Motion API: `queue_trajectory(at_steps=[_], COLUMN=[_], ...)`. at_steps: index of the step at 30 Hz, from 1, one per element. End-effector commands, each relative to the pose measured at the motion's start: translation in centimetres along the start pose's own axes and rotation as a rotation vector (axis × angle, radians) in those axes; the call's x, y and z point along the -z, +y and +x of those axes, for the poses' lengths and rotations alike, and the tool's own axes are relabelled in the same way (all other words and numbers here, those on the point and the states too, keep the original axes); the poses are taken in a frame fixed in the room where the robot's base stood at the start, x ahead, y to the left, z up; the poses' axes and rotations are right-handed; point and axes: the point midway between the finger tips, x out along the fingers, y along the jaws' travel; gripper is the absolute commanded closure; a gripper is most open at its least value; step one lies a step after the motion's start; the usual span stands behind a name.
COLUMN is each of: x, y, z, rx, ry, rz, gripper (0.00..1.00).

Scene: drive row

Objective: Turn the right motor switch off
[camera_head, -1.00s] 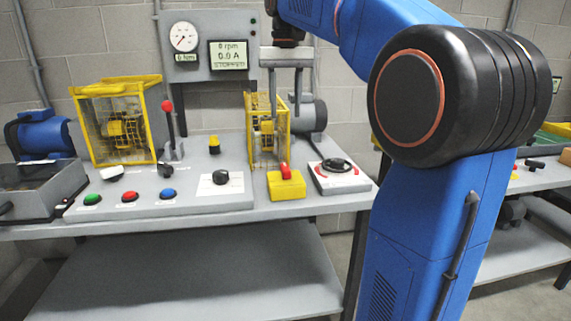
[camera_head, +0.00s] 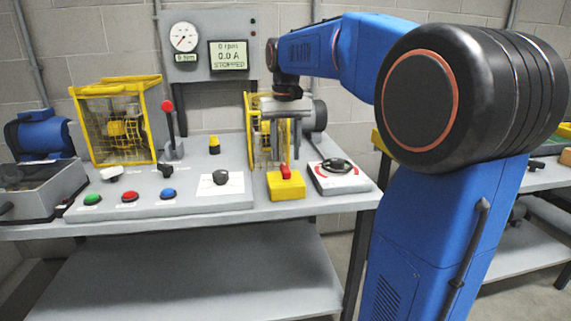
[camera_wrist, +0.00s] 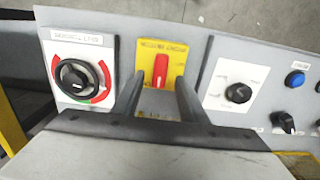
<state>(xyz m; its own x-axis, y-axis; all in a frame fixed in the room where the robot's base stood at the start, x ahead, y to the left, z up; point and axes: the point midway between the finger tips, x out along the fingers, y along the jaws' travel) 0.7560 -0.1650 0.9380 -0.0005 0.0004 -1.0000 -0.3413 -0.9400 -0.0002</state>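The switch with a red handle (camera_head: 284,171) stands on a yellow box (camera_head: 288,190) at the bench's front right. In the wrist view the red handle (camera_wrist: 161,70) lies upright in the picture on its yellow plate (camera_wrist: 147,49); the plate's lettering is too small to read surely. My gripper (camera_head: 284,148) hangs above and behind the yellow box, pointing down. In the wrist view its two fingers (camera_wrist: 160,85) are apart, with the red handle showing between them and no visible contact. The display (camera_head: 230,56) reads 0 rpm, 0.0 A and STOPPED.
A black dial with red arcs (camera_head: 337,166) is right of the yellow box. A black knob (camera_head: 220,177) is left of it, with several coloured buttons beyond. A yellow mesh guard (camera_head: 255,125) stands close behind my gripper. A red-topped lever (camera_head: 168,110) rises farther left.

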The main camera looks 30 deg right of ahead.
Motion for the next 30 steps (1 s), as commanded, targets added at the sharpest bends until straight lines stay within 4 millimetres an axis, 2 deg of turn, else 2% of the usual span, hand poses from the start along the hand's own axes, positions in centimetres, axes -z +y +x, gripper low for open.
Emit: queue_trajectory(at_steps=[3, 9, 20, 21, 26, 30], x=[-0.1, 0.0, 0.0, 0.0, 0.0, 0.0], y=[0.0, 0.0, 0.0, 0.0, 0.0, 0.0], z=[1.8, 3.7, 4.2, 4.2, 4.2, 4.2], rx=[0.000, 0.000, 0.000, 0.000, 0.000, 0.000], ry=[-0.001, 0.000, 0.000, 0.001, 0.001, 0.001], rz=[0.000, 0.000, 0.000, 0.000, 0.000, -0.001], gripper=[0.61, 0.61, 0.61, 0.63, 1.00, 1.00])
